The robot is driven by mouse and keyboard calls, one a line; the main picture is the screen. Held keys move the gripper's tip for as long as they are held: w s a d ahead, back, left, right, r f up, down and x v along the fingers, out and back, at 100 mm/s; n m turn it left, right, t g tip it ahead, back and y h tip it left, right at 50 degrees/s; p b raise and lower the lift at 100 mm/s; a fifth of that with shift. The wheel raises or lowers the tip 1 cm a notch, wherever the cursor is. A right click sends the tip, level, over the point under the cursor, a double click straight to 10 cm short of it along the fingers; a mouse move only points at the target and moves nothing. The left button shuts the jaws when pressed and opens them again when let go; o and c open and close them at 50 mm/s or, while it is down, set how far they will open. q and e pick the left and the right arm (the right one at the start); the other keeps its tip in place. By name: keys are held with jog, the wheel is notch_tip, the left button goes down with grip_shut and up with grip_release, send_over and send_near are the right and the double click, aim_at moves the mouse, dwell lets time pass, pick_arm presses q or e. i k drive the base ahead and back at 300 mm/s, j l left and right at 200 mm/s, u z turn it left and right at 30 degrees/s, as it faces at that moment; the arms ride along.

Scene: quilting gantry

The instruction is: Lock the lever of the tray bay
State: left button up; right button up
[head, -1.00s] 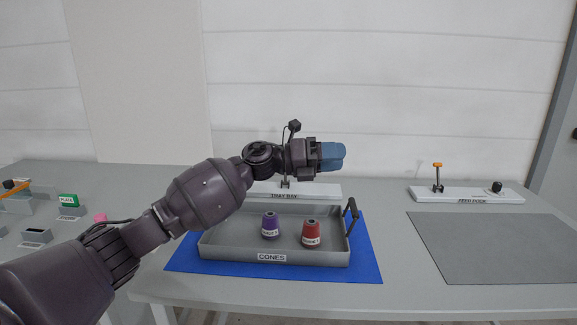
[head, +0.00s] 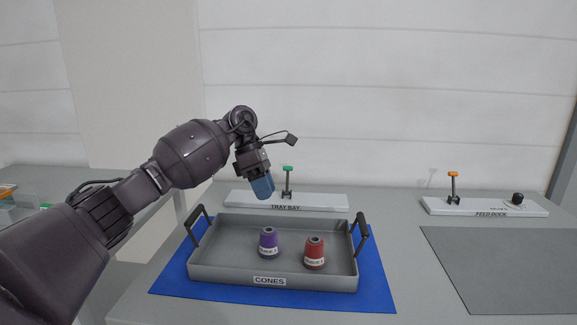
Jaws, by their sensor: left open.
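The tray bay (head: 236,199) is a white plate labelled TRAY BAY behind the tray. Its lever (head: 287,180) stands about upright near the middle of the plate, with a green top and a dark stem. My left gripper (head: 264,192) points down with its blue fingers just left of the lever, apart from it in the picture. It is open and holds nothing visible; the gap between its fingers is hard to see from here. My right gripper is not in view.
A grey CONES tray (head: 215,273) with two raised handles holds a purple cone (head: 268,242) and a red cone (head: 314,252). It sits on a blue mat (head: 375,293). The feed dock (head: 435,206), with an orange-topped lever (head: 453,186) and black knob (head: 517,199), is at right behind a bare grey mat (head: 500,265).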

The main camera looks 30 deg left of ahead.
aim_at(287, 168)
jog(key=i+j, duration=0.9)
jog(key=i, duration=0.2)
